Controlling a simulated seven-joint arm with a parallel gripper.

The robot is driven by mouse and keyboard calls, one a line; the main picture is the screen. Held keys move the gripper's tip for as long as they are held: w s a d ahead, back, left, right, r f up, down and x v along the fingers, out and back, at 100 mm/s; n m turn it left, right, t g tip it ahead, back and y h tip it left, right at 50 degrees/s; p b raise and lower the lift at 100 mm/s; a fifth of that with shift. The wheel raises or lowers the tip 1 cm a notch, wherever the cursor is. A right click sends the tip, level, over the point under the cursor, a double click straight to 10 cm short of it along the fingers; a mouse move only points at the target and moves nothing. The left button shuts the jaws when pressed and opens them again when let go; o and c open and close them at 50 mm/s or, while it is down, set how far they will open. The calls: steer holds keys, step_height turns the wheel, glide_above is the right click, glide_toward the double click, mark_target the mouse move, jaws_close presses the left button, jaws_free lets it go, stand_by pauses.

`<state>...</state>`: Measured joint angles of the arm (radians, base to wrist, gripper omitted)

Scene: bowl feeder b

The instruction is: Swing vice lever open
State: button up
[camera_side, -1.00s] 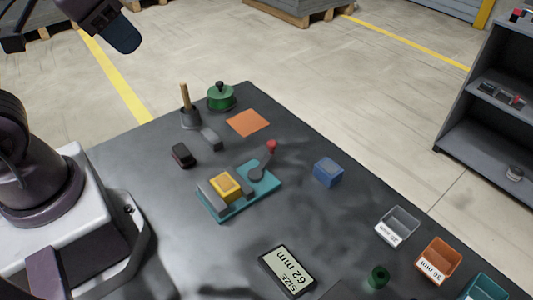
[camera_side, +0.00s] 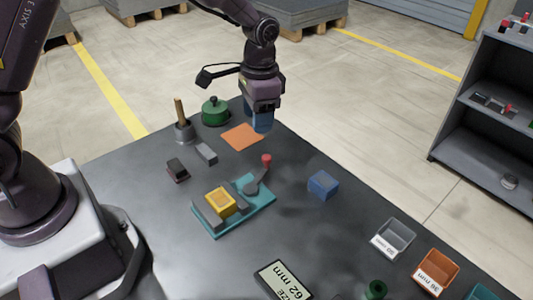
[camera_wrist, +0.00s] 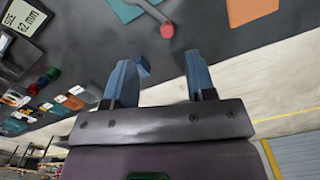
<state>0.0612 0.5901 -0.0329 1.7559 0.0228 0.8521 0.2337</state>
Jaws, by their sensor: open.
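The vice (camera_side: 236,220) has a teal base, and grey jaws around a yellow block (camera_side: 220,201). Its grey lever (camera_side: 258,182) ends in a red knob (camera_side: 266,158) on the far side of the vice. In the wrist view the knob (camera_wrist: 167,30) shows beyond the fingertips, with part of the teal base (camera_wrist: 124,10) at the top edge. My gripper (camera_side: 262,124) is above the far part of the table, apart from the knob. In the wrist view its blue fingers (camera_wrist: 158,62) are spread with nothing held between them.
An orange mat (camera_side: 241,137), a green lidded pot (camera_side: 215,112) and a grey holder with a wooden handle (camera_side: 184,132) are at the back. A blue block (camera_side: 323,185) stands right of the vice. Bins (camera_side: 393,239) and a size display (camera_side: 283,282) lie nearer the front.

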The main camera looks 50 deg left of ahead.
mark_target(267, 157)
steer(key=shift+m+t, duration=0.3)
steer(key=shift+m, duration=0.2)
steer(key=f, duration=0.4)
steer(key=w+f, duration=0.1)
steer(key=f, duration=0.3)
steer(key=w+f, duration=0.1)
steer(key=f, duration=0.3)
steer(key=shift+f, duration=0.1)
steer(key=shift+d, duration=0.1)
jaws_close()
